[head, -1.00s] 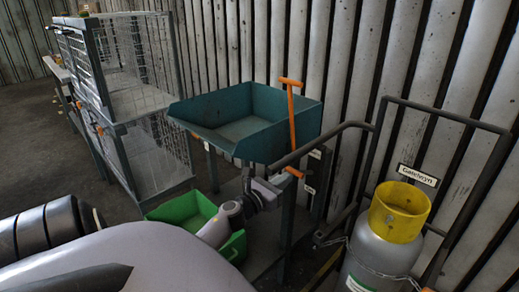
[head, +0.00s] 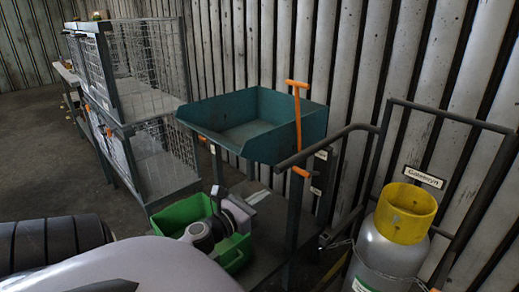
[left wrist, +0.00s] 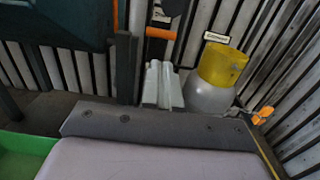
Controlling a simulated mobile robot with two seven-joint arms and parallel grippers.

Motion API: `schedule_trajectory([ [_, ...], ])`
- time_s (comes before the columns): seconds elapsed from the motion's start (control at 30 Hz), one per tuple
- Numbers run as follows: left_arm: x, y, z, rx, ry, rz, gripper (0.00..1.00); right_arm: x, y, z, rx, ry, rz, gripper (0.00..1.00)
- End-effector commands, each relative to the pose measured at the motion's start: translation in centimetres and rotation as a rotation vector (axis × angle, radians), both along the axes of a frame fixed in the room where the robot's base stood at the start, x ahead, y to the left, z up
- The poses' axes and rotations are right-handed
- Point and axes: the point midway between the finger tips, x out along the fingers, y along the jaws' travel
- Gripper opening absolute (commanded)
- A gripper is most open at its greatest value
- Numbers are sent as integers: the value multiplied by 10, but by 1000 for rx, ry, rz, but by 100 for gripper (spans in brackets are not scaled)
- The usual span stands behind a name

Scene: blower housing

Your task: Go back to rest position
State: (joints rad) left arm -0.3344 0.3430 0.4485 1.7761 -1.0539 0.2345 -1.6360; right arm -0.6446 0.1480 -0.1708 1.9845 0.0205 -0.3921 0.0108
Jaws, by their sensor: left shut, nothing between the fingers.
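My left gripper (head: 258,194) is low in the middle of the head view, its wrist in front of and over a green bin (head: 236,262). It is shut and empty. In the left wrist view its pale closed fingers (left wrist: 162,86) point away toward the grey gas cylinder with a yellow collar. Whether the gripper touches the bin cannot be told. My right gripper is not in view.
A teal tray (head: 232,147) on a cart stands above and behind the gripper, with an orange-handled tool (head: 297,125) at its edge. The gas cylinder (head: 385,255) stands at right on a hand truck. Wire cages (head: 150,75) stand at left; open floor lies beyond.

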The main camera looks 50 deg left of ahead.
Motion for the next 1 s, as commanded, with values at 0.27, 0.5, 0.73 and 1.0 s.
schedule_trajectory([
  [0.27,-5,-1,1,-1,0,0,0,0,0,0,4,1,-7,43],
  [0.5,-7,-13,-4,-168,-3,-3,0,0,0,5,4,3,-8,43],
  [0.73,-23,-68,-35,-939,13,37,0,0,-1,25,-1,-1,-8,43],
  [1.0,-64,-159,-86,-1972,87,275,0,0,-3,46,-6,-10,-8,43],
])
